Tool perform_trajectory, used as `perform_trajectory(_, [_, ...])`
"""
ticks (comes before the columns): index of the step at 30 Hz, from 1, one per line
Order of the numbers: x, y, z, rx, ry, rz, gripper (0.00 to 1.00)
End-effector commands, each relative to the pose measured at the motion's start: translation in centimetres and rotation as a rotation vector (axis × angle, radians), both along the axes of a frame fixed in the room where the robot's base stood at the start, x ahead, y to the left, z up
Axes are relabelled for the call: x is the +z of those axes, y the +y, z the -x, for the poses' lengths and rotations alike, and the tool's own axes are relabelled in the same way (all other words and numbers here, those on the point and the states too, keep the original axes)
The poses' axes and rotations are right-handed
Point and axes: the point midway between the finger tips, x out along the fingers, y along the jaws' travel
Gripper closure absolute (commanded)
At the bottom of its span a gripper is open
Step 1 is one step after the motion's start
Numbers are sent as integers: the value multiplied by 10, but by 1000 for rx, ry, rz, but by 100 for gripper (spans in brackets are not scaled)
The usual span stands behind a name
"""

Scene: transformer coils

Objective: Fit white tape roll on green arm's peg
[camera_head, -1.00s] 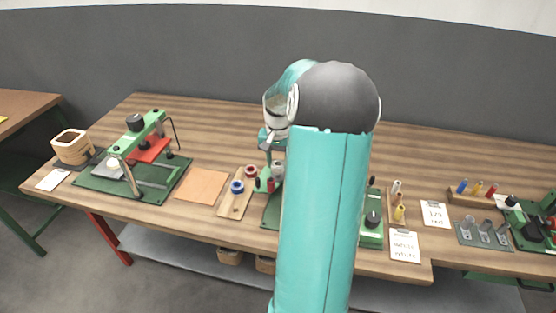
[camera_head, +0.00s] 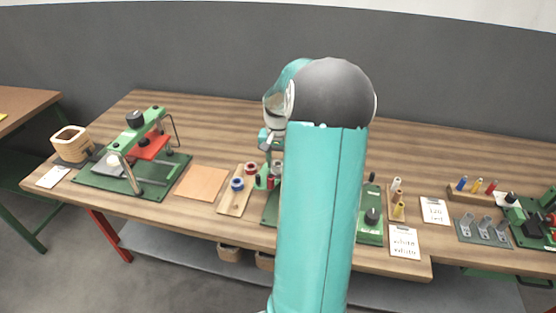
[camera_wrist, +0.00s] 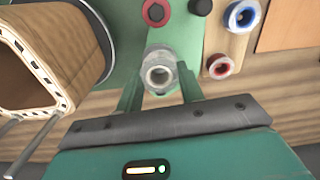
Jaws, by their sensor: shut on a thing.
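In the wrist view, the white tape roll (camera_wrist: 159,75) is between the two fingertips of my gripper (camera_wrist: 158,87), which is shut on it. Its round opening faces the camera. A green surface (camera_wrist: 172,38) lies behind and below the roll; I cannot tell whether the roll touches it or whether a peg is inside the opening. In the head view my own arm hides the roll and most of the green-based fixture (camera_head: 270,212) at the middle of the bench. The green arm's peg cannot be made out clearly.
A large tan coil (camera_wrist: 45,60) stands close at left in the wrist view. A red ring (camera_wrist: 156,12) and a black knob (camera_wrist: 200,6) are just beyond the roll. A blue-rimmed roll (camera_wrist: 242,15) and a red-rimmed roll (camera_wrist: 220,66) are at right. Another green fixture (camera_head: 150,190) stands at bench left.

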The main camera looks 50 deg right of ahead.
Motion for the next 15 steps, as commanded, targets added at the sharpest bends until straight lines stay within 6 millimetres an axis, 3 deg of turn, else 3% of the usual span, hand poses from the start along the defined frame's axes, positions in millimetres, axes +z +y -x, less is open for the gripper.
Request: perform_trajectory(15, [-9, 0, 0, 0, 0, 0, 84])
